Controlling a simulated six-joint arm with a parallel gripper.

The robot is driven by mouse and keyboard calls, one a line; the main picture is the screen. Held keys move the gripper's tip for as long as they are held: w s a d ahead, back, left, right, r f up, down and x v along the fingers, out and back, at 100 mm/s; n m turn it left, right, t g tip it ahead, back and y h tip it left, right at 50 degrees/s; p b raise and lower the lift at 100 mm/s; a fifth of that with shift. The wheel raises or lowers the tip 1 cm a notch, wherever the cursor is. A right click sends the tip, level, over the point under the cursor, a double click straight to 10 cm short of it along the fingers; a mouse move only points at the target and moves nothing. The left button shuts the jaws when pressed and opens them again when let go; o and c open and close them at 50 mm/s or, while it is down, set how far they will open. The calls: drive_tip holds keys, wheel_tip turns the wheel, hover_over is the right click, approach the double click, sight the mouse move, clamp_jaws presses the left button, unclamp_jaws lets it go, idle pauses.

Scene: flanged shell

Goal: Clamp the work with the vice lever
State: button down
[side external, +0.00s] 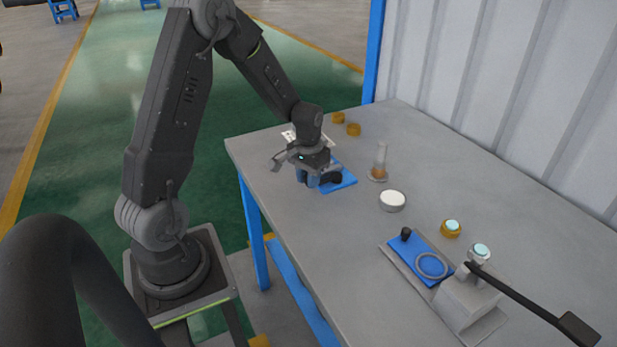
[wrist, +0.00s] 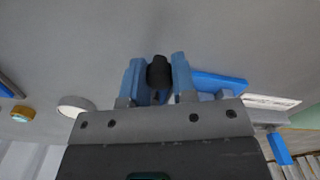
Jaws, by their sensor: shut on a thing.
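The vice (side external: 468,302) is a grey block on a plate at the right of the table in the side view. Its long black lever (side external: 520,297) slopes down to the right, ending in a flat dark pad. A blue plate (side external: 417,255) beside the block bears a grey ring (side external: 432,266) and a small black knob (side external: 406,234). My gripper (side external: 318,180) is far from the lever, low over a blue pad (side external: 346,182) at the table's left part. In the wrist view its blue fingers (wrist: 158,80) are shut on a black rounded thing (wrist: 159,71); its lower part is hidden.
A clear tube on an amber base (side external: 379,167), a white-topped round container (side external: 392,201) and a pale-topped amber piece (side external: 451,229) stand between my gripper and the vice. Amber rings (side external: 353,130) lie at the back. The near left table edge is clear.

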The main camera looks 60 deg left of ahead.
drive_tip(key=shift+w+d+n, duration=0.2)
drive_tip(key=shift+d+n, duration=1.15)
drive_tip(key=shift+n, duration=0.35)
drive_tip(key=d+n, duration=0.1)
drive_tip(key=w+d+n, duration=0.1)
drive_tip(key=n, duration=0.1)
drive_tip(key=shift+w+d+n, duration=0.15)
drive_tip(key=shift+d+n, duration=0.05)
drive_tip(key=shift+n, duration=0.1)
drive_tip(key=w+d+n, duration=0.2)
drive_tip(key=n, duration=0.1)
drive_tip(key=shift+n, duration=0.3)
drive_tip(key=shift+w+d+n, duration=0.25)
drive_tip(key=shift+w+n, duration=0.35)
drive_tip(key=shift+n, duration=0.35)
drive_tip(key=shift+w+d+n, duration=0.25)
drive_tip(key=shift+w+n, duration=0.3)
drive_tip(key=shift+n, duration=0.4)
drive_tip(key=c, duration=0.9)
unclamp_jaws()
drive_tip(key=shift+r, duration=0.1)
